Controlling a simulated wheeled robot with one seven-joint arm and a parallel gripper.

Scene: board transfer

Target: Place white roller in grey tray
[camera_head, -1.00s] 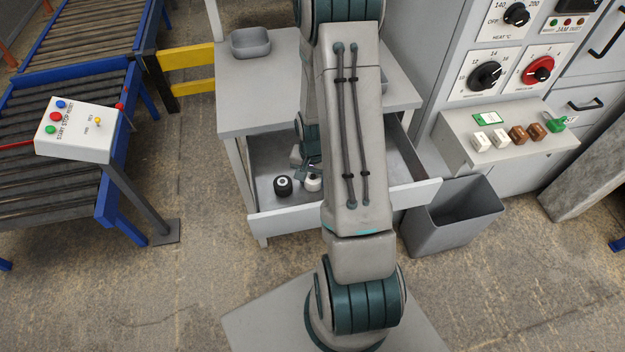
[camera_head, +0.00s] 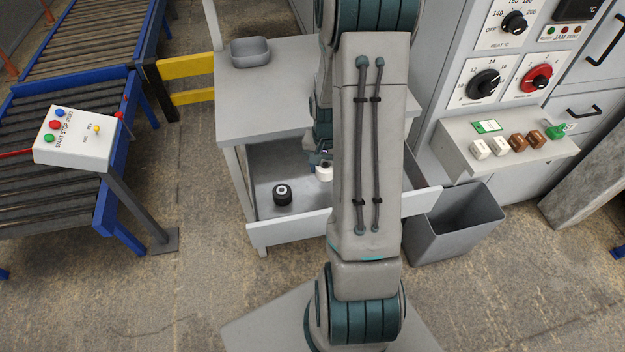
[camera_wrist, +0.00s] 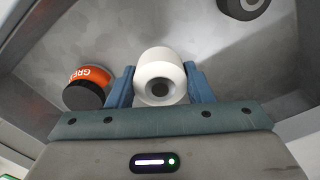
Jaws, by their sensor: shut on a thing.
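The white roller (camera_wrist: 160,72) is between the two blue fingers of my gripper (camera_wrist: 160,90) in the wrist view. My gripper is shut on it, with a finger at each side. In the head view the white roller (camera_head: 324,173) shows just left of my arm, over the open drawer, and my gripper (camera_head: 320,160) is partly hidden by the arm. A grey tray (camera_head: 251,51) stands empty on the tabletop at the back left.
The wrist view shows an orange and black object (camera_wrist: 88,88) in the drawer, left of my gripper. A grey bin (camera_head: 455,225) stands right of the drawer. The tabletop (camera_head: 280,95) is mostly clear.

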